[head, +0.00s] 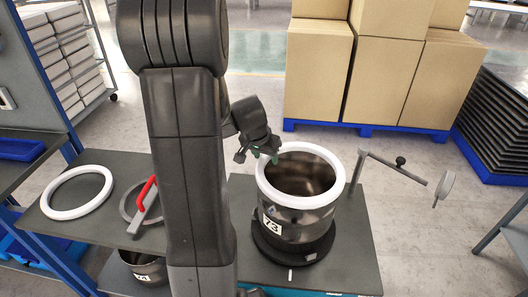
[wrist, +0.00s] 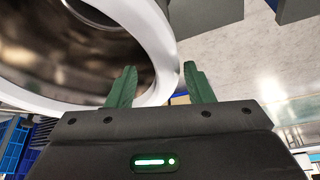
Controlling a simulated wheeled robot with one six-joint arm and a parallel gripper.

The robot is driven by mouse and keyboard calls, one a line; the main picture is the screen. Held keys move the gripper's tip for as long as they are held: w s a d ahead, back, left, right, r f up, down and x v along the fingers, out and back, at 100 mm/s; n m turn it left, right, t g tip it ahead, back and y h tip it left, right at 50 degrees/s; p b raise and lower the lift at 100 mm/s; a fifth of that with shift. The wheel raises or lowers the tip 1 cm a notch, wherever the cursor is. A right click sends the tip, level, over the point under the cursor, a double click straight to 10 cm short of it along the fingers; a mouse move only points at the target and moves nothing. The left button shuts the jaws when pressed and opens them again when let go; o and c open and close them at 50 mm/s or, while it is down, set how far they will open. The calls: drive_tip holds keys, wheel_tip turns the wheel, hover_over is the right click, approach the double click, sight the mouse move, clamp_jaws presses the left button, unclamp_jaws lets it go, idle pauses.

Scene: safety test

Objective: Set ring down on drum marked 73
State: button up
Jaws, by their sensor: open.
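A metal drum (head: 295,222) with a label reading 73 stands upright on a dark round base on the grey table. A white ring (head: 340,165) lies on the drum's top rim, and the drum's interior shows through it. My gripper (head: 266,157) is at the ring's left edge. In the wrist view my gripper's green fingers (wrist: 158,88) are apart, with the white ring (wrist: 160,45) passing between them. The fingers look open around the ring's band; whether either touches it I cannot tell. My arm hides part of the table left of the drum.
A second white ring (head: 77,192) and a grey ring with a red-handled tool (head: 143,205) lie on the left table. Another drum (head: 146,268) stands below. A jointed stand with a round disc (head: 444,185) rises right of the drum. Cardboard boxes (head: 320,75) stand behind.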

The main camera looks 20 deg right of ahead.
drive_tip(key=w+d+r+p+v, duration=0.1)
drive_tip(key=p+v, duration=0.4)
drive_tip(key=v, duration=1.5)
drive_tip(key=shift+w+d+r, duration=0.15)
drive_tip(key=shift+w+d, duration=0.2)
drive_tip(key=shift+d, duration=0.15)
wheel_tip(320, 180, down, 8)
drive_tip(key=b, duration=0.5)
drive_tip(key=shift+w+d, duration=0.25)
